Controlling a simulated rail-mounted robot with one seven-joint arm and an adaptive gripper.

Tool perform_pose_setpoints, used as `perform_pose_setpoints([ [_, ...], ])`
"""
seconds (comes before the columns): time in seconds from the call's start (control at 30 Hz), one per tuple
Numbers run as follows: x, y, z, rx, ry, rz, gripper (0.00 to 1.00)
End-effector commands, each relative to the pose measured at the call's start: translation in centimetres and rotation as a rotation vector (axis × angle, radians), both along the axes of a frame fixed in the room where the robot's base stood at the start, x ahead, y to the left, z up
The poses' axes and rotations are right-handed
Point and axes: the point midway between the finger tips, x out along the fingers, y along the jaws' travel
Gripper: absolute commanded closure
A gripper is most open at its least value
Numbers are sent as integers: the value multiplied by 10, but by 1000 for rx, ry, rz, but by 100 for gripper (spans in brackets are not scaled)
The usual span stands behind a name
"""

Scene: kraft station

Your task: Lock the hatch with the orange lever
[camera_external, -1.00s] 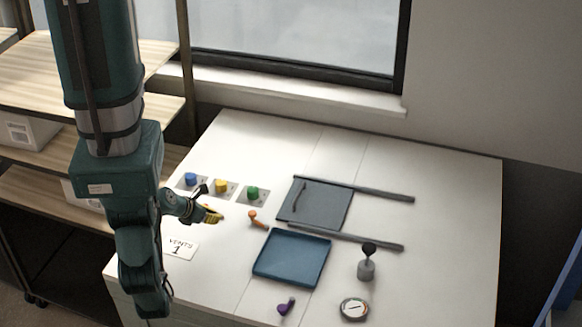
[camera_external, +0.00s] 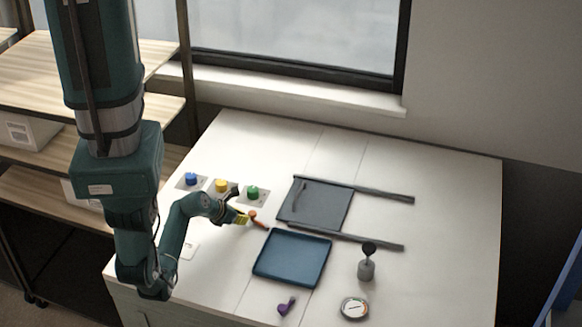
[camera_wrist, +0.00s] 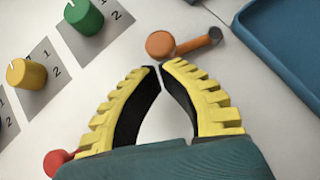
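The orange lever (camera_external: 258,220) lies on the white table between the green knob and the blue tray. In the wrist view the lever (camera_wrist: 190,45) shows a round orange end at left and a short arm to a dark tip at right. My gripper (camera_external: 246,218) is just left of the lever; in the wrist view its yellow fingertips (camera_wrist: 160,66) meet just below the round end, with nothing seen between them. I cannot tell if they touch the lever. The grey hatch panel (camera_external: 322,208) with a dark handle sits between two dark rails, at their left end.
Blue (camera_external: 191,179), yellow (camera_external: 221,185) and green (camera_external: 252,192) knobs stand behind my gripper. The blue tray (camera_external: 291,258) is in front right. A red round part (camera_wrist: 58,161) shows lower left.

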Motion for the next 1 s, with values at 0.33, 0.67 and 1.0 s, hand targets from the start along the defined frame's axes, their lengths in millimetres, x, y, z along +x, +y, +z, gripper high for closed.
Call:
perform_pose_setpoints([
  [0.33,3,0,1,-1,0,-28,100],
  [0.67,6,-2,1,-1,0,-77,100],
  [1.0,11,-4,1,0,0,-140,100],
])
